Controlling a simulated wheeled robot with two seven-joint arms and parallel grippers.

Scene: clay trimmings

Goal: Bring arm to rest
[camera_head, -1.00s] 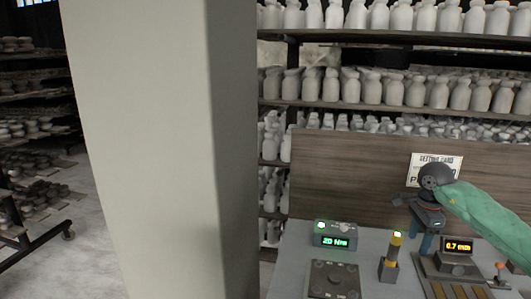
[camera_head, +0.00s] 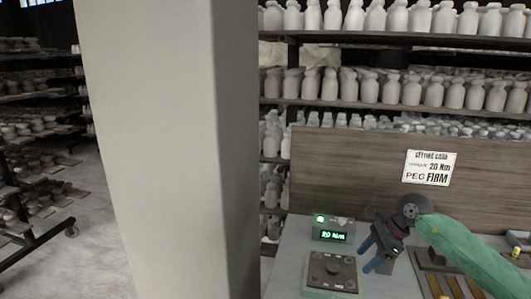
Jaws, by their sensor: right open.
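My right gripper (camera_head: 372,257) hangs over the grey table, at the end of my green-sleeved right arm (camera_head: 465,247) coming in from the right. Its blue fingers are apart and nothing shows between them. It is to the right of a small box with a green "20 Nm" display (camera_head: 333,234) and of a dark plate (camera_head: 333,271) with knobs. My left gripper is not in the view.
A setting card (camera_head: 430,167) reading "20 Nm" and "PEG FIRM" is on the wooden back panel (camera_head: 350,165). A pale pillar (camera_head: 160,150) stands left of the table (camera_head: 285,262). Shelves of bottles (camera_head: 400,92) stand behind. A dark rack (camera_head: 35,225) is at far left.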

